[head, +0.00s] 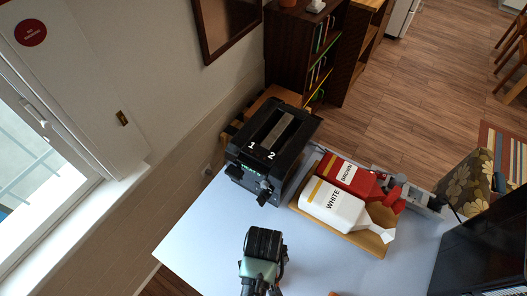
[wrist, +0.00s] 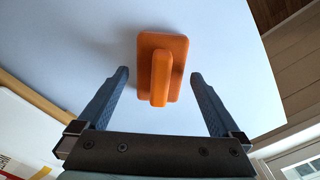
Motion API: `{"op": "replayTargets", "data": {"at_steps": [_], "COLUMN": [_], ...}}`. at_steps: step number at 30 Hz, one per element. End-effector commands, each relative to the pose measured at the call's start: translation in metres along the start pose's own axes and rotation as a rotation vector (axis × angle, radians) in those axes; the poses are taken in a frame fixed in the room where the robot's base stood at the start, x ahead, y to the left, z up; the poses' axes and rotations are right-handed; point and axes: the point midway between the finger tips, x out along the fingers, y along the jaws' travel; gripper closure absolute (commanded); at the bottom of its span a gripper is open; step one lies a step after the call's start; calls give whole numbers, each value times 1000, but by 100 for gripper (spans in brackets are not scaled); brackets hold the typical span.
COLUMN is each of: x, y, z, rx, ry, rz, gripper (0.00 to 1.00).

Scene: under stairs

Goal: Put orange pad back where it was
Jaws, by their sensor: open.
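The orange pad (wrist: 178,60) lies on the pale table top in the upper middle of the wrist view. It has a rounded rectangular base with a raised bar-shaped grip along its middle. My gripper (wrist: 159,75) is open, with its fingers on either side of the pad's grip in the picture and a gap to each side. I cannot tell how high the fingers are above the table. In the head view only an orange sliver, perhaps the pad, shows at the bottom edge. My arm hides part of the table there.
A black toaster (head: 272,140) marked 1 and 2 stands at the table's back left. A wooden tray (head: 370,242) to its right holds a white bottle (head: 333,205) and a red BROWN package (head: 345,175). A black screen (head: 485,250) stands at right. The pale table (head: 205,235) is clear at front left.

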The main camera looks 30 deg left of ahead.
Motion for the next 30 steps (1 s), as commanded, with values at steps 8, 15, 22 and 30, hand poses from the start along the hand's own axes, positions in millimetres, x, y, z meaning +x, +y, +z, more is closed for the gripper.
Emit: {"op": "replayTargets", "data": {"at_steps": [8,15,22,30], "x": [-56,-95,-106,-118], "y": [1,0,0,12], "z": [-1,-1,0,-17], "rx": [0,0,0,25], "ry": [6,4,-1,69], "rz": [3,2,0,32], "gripper": [0,0,0,0]}}
